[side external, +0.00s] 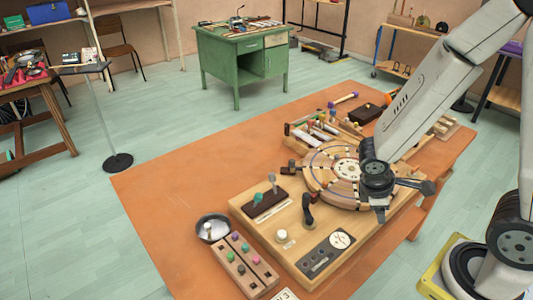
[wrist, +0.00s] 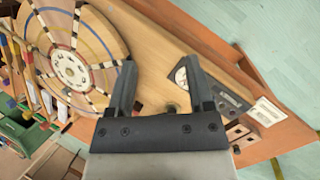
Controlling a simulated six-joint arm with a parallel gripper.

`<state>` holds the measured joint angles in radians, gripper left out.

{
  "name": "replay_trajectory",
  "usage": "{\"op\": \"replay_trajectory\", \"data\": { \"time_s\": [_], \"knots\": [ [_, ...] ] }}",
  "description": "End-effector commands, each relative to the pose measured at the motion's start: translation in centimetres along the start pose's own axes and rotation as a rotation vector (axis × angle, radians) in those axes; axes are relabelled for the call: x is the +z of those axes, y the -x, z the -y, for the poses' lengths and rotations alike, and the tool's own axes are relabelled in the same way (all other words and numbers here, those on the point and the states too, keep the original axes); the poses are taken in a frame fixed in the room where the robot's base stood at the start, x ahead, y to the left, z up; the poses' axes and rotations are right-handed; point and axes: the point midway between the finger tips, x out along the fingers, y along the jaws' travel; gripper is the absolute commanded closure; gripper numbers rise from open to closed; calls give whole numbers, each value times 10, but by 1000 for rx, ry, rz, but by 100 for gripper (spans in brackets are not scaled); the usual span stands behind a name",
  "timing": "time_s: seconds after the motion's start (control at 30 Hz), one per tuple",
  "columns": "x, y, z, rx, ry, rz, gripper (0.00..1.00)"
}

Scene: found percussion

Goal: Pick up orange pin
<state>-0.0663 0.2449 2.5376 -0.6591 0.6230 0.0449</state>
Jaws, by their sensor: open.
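The orange pin cannot be singled out for certain in either view. Small coloured pins stand in a wooden pin block (side external: 233,268) at the board's front left in the side view; they look purple, red-pink and green. A round wooden wheel (side external: 318,188) with coloured rings and dark-and-light spokes sits on the wooden board (side external: 252,222). The wheel (wrist: 103,47) fills the upper left of the wrist view. My gripper (side external: 381,210) is over the board's right part, beside the wheel. In the wrist view my gripper (wrist: 160,65) has its fingers apart with nothing held between them.
A dark lever (side external: 308,210), a panel with a white dial (side external: 341,240) and a cream knob (side external: 282,236) are on the board. A round metal dish (side external: 212,228) lies to its left. The orange table (side external: 165,190) is bare at left. Tools and mallets crowd behind the wheel.

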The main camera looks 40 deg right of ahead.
Motion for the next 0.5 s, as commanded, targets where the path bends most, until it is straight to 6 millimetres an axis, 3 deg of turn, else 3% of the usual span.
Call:
{"op": "replay_trajectory", "data": {
  "time_s": [0.23,0.5],
  "knots": [
    [15,-18,-19,158,293,183,33],
    [12,-28,-47,362,604,339,33]
  ]
}}
